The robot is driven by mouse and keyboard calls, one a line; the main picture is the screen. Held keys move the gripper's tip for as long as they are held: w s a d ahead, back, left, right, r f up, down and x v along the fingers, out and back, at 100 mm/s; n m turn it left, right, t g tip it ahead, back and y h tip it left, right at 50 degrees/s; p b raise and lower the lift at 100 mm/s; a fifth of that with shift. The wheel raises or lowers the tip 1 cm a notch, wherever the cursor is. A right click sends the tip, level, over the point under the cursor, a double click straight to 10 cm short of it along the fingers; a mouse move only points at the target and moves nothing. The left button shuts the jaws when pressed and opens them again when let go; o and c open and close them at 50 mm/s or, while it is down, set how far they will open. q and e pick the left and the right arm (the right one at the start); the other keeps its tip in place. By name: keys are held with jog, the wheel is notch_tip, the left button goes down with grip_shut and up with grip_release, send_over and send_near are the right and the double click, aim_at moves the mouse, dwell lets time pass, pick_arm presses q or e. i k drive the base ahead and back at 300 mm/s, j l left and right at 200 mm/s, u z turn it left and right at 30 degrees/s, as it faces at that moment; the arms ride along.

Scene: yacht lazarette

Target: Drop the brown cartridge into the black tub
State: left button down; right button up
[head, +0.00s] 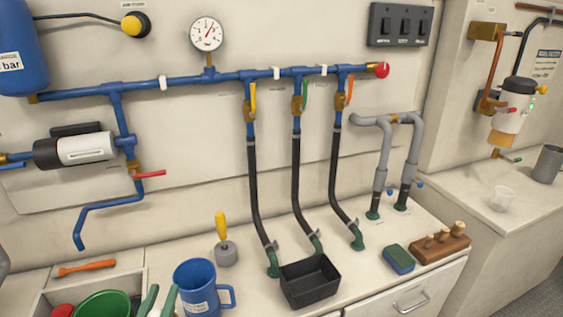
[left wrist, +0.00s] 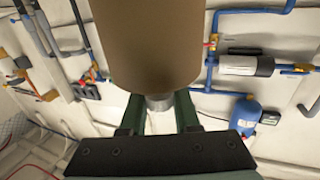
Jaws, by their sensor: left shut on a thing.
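The brown cartridge (left wrist: 150,45) fills the upper middle of the left wrist view, a matte cylinder with a grey metal neck. My left gripper (left wrist: 160,112) is shut on it, with a green finger on each side of the neck. In the head view the gripper's green fingertips (head: 157,301) show at the bottom edge, left of the blue mug; the cartridge's brown body does not show there. The black tub (head: 310,296) stands on the white counter, right of the mug. Its visible inside looks empty. My right gripper is in neither view.
The blue mug (head: 196,290) stands between my left gripper and the tub. A yellow-handled tool (head: 223,240) stands behind it. Black hoses (head: 297,190) hang down behind the tub. A blue-green sponge (head: 398,259) and wooden peg block (head: 440,245) lie to its right.

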aim_at(301, 289)
jog(key=l+z, duration=0.15)
jog(key=z, duration=0.15)
jog(key=k+l+z, duration=0.15)
jog(key=z, duration=0.15)
jog(key=i+z, duration=0.25)
jog(key=z, duration=0.15)
jog(key=i+j, duration=0.1)
jog(key=i, duration=0.05)
